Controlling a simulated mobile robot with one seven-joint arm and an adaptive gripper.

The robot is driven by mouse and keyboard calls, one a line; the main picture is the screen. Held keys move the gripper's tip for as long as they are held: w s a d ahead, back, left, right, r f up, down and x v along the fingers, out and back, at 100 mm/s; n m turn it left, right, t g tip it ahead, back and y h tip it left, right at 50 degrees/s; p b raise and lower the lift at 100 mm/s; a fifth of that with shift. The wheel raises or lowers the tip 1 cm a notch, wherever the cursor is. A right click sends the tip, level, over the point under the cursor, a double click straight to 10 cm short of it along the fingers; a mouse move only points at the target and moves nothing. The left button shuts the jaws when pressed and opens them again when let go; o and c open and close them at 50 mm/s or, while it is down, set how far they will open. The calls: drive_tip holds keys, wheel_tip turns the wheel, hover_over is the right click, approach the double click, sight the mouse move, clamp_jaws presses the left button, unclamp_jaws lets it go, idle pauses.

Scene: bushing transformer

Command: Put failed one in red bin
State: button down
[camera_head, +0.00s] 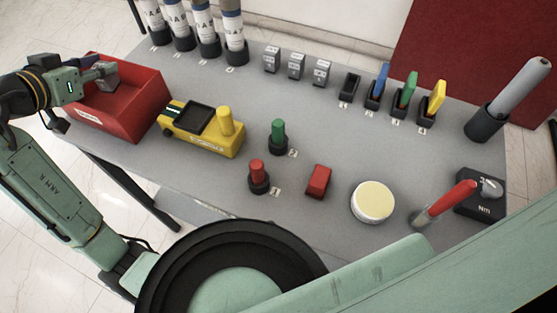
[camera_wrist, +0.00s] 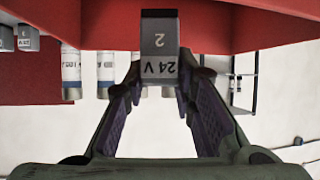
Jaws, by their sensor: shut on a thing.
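My gripper (camera_head: 104,72) is over the red bin (camera_head: 137,113) at the left end of the table. In the wrist view my gripper (camera_wrist: 160,80) is shut on a grey block (camera_wrist: 158,45) marked "24 V" and "2", between its fingertips. The bin's red wall fills the top of the wrist view (camera_wrist: 235,20). The head view does not show clearly whether the block touches the bin. Similar small grey blocks stand in a row on the table (camera_head: 297,65).
A yellow tester (camera_head: 204,128) stands right of the bin. Green (camera_head: 278,134) and red (camera_head: 258,174) knobs, a red block (camera_head: 318,180) and a cream round lid (camera_head: 373,200) are on the table. Tall labelled cylinders (camera_head: 205,25) stand behind the bin.

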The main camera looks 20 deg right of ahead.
drive_tip(key=c, duration=1.2)
unclamp_jaws()
drive_tip(key=shift+c, duration=0.2)
drive_tip(key=v, duration=1.2)
